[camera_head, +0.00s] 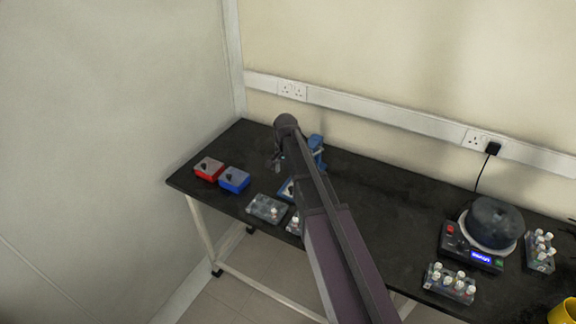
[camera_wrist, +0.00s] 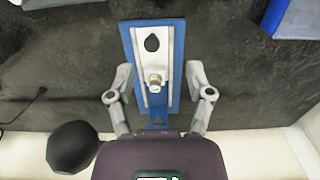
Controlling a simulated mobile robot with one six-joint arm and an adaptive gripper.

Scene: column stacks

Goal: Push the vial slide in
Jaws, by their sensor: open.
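The vial slide is a white rail piece (camera_wrist: 145,60) on a blue base (camera_wrist: 174,70), seen from above in the wrist view. A small capped vial (camera_wrist: 155,82) stands on the slide, with a dark drop-shaped opening or mark (camera_wrist: 152,43) beyond it. My gripper (camera_wrist: 158,78) is open, one finger on each side of the blue base and apart from it. In the head view my arm hides much of the blue device (camera_head: 316,143), and my gripper (camera_head: 277,162) hangs beside it.
On the black table (camera_head: 365,180), a red box (camera_head: 209,170) and a blue box (camera_head: 234,181) stand at the left. Vial racks (camera_head: 265,209) (camera_head: 450,285) sit along the front edge. A dark round pot (camera_head: 493,222) stands on a device at the right. The wall is close behind.

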